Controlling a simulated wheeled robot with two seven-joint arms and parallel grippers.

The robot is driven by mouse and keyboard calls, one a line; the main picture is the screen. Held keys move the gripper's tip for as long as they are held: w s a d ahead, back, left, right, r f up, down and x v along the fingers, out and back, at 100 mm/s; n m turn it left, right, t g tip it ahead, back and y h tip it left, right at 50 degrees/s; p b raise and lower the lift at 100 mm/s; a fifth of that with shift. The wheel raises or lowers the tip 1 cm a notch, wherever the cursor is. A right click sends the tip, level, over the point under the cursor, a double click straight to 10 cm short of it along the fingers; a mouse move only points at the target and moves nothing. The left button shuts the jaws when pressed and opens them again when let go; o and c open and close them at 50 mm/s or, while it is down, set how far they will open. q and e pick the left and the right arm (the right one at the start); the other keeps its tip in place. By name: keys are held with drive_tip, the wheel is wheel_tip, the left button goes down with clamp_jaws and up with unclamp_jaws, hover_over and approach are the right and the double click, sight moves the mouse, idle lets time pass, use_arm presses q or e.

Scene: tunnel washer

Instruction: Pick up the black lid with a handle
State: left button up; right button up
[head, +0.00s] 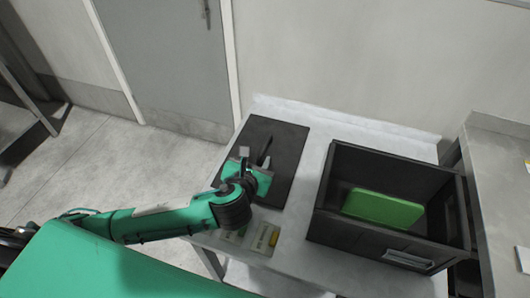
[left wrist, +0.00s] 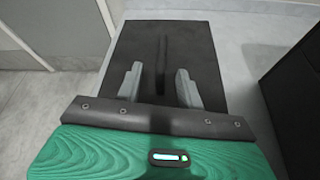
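The black lid (head: 287,146) lies flat on the left part of the grey table, and its raised bar handle (head: 264,150) runs along its middle. In the left wrist view the lid (left wrist: 205,50) fills the centre, with the handle (left wrist: 161,55) standing between my fingers. My left gripper (head: 254,158) is over the lid. In the left wrist view my left gripper (left wrist: 158,84) is open, with one finger on each side of the handle and a gap to both. I cannot tell how far the fingertips are above the lid. My right gripper is not in view.
A black crate (head: 325,190) with a green block (head: 383,209) inside stands right of the lid. Small labelled items (head: 264,238) lie near the table's front edge. A wall is behind the table (head: 310,180), and another grey table (head: 490,170) stands at the right.

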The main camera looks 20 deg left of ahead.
sight(263, 149)
use_arm(q)
drive_tip(key=x, duration=0.8)
drive_tip(key=shift+d, duration=0.2)
drive_tip(key=shift+r, duration=0.1)
clamp_jaws()
